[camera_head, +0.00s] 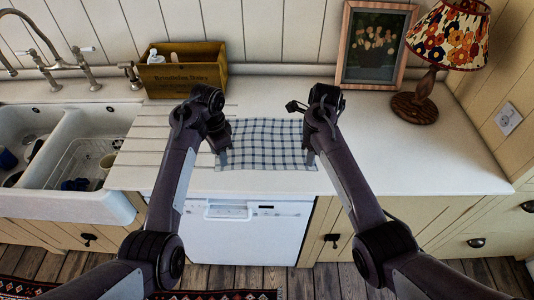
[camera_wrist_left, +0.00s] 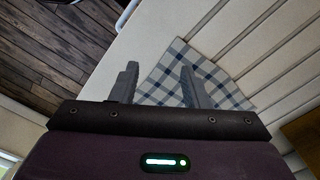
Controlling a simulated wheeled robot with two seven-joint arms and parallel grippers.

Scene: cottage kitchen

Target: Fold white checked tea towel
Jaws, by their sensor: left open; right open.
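The white and dark blue checked tea towel (camera_head: 262,145) lies spread on the white worktop, its front edge near the worktop's front edge. It also shows in the left wrist view (camera_wrist_left: 175,70), between and beyond the fingers. My left gripper (camera_head: 222,160) is open at the towel's left edge, pointing down. In the left wrist view its two fingers (camera_wrist_left: 160,82) stand apart with the towel's corner area between them. My right gripper (camera_head: 311,157) is open at the towel's right edge. I cannot tell whether either gripper's fingertips touch the cloth.
A wooden crate (camera_head: 184,73) with bottles stands at the back left. A double sink (camera_head: 75,150) is at the left. A framed picture (camera_head: 373,45) and a lamp (camera_head: 428,80) stand at the back right. The worktop (camera_head: 420,150) right of the towel is clear.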

